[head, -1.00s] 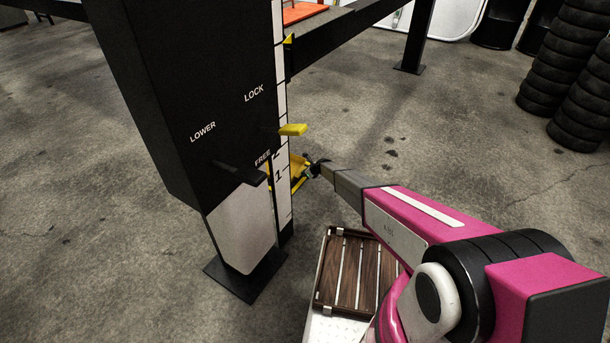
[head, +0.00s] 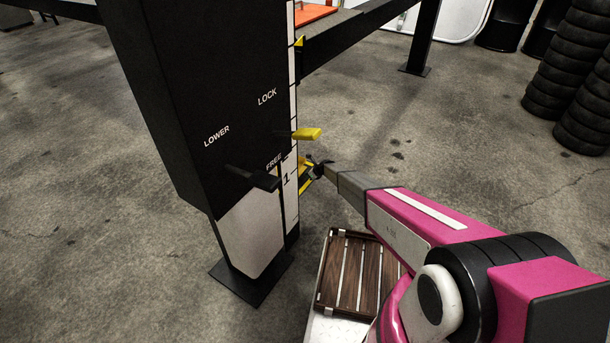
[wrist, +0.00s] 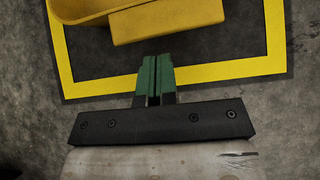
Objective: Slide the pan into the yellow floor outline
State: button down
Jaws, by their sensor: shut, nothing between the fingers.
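The yellow pan shows in the wrist view as a curved rim at top left and a flat block (wrist: 170,22); its far part is out of frame. The yellow floor outline (wrist: 190,77) runs around a dark patch of floor. The block lies inside the near line, and the curved rim overlaps the left line in the picture. The outline's far side is not visible. My gripper (wrist: 154,72) is shut and empty, its green fingertips pointing at the block across the near line; contact is unclear. In the head view my gripper (head: 316,170) is beside a black post that hides most of the yellow parts.
The black lift post (head: 190,110) with LOWER, LOCK and FREE labels stands just left of my gripper. A black lever (head: 253,178) and a yellow tab (head: 306,134) stick out of it. Stacked tyres (head: 580,70) stand at right. Open concrete floor lies between.

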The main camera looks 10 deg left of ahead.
jog(key=s+d+r+n+g+h, duration=0.1)
jog(key=s+d+r+n, duration=0.5)
jog(key=s+d+r, duration=0.6)
jog(key=s+d+r+n+h, duration=0.2)
jog(key=s+d+r+n, duration=0.3)
jog(key=s+d+r, duration=0.75)
jog(key=s+d+r+n+g+h, duration=0.1)
jog(key=s+d+r+n, duration=0.4)
jog(key=s+d+r, duration=0.5)
jog(key=s+d+r+n+g+h, duration=0.1)
jog(key=s+d+r+n+h, duration=0.3)
jog(key=s+d+r, duration=0.7)
notch_tip(320, 180, up, 5)
jog(key=shift+s+f+n, duration=0.1)
jog(key=shift+s+n, duration=0.5)
jog(key=shift+n, duration=0.4)
